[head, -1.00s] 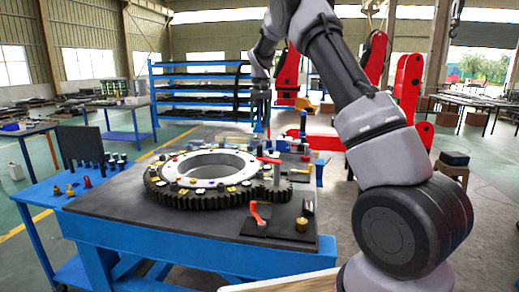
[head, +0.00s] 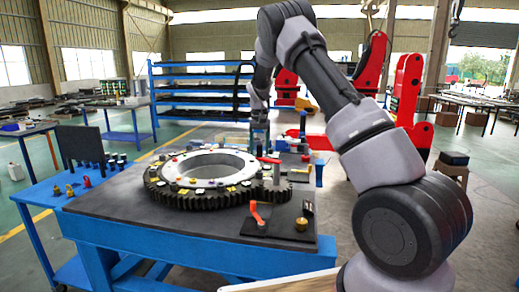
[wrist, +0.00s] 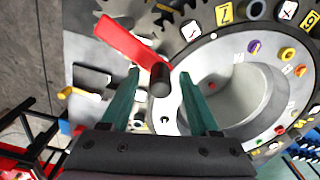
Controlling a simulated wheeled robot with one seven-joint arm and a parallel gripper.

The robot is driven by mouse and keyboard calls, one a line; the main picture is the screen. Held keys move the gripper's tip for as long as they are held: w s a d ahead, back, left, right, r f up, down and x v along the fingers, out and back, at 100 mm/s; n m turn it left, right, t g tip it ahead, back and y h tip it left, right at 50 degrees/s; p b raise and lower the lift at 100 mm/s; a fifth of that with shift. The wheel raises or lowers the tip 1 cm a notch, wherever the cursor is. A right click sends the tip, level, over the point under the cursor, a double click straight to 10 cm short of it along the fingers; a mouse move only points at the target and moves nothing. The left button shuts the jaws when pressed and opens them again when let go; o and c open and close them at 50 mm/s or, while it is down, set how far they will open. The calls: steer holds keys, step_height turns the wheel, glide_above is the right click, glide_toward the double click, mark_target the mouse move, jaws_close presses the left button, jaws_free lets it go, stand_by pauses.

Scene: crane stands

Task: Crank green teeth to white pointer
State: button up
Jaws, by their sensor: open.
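The large dark toothed ring (head: 205,205) lies flat on the table, its pale top carrying several coloured tags and knobs. A red crank arm (wrist: 122,43) with a dark upright handle (wrist: 160,80) shows in the wrist view; its red arm (head: 268,160) also shows at the ring's far right in the head view. My gripper (wrist: 160,75) is open, its two green fingers on either side of the handle, with gaps visible. It also shows above the far side of the table (head: 261,138). I cannot make out green teeth or a white pointer.
A second red-orange crank (head: 258,213) and a brass knob (head: 301,224) sit on a dark plate at the table's front right. Small blocks and fittings crowd the far right. The table's front left (head: 110,200) is clear.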

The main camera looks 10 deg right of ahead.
steer(key=shift+c, duration=0.4)
jaws_close()
stand_by(1.0)
